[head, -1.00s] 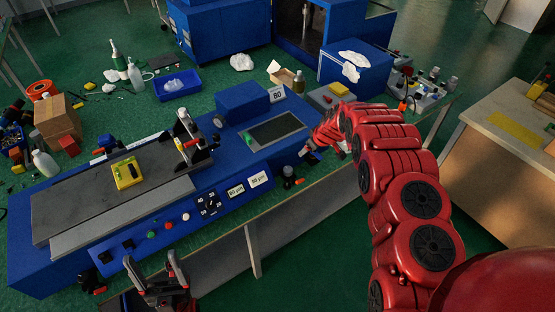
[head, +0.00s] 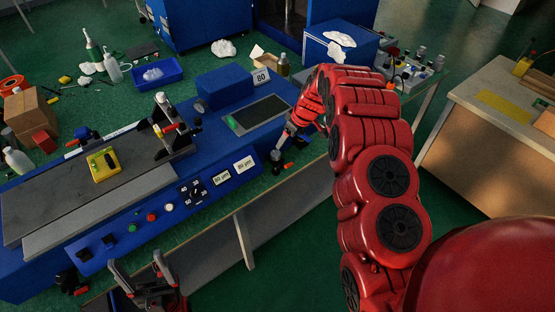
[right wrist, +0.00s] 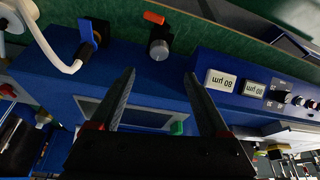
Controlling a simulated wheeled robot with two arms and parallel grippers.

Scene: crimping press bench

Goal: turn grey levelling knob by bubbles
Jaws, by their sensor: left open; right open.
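The grey levelling knob (right wrist: 159,48) stands at the front right foot of the blue machine, with an orange-tipped part beside it. It also shows small in the head view (head: 276,156). My right gripper (right wrist: 160,75) is open and empty. Its fingers point toward the knob, which appears between and beyond the tips, apart from them. A yellow level block (head: 104,165) lies on the grey machine bed at the left; its bubbles are too small to read. My left gripper (head: 136,262) is open and empty in front of the machine's front left.
The blue machine (head: 140,200) carries buttons, a dial and two "80 µm" displays. A blue handle with a white cable (right wrist: 88,38) is beside the knob in the wrist view. A wooden bench (head: 490,140) stands at the right. Green floor is clear in front.

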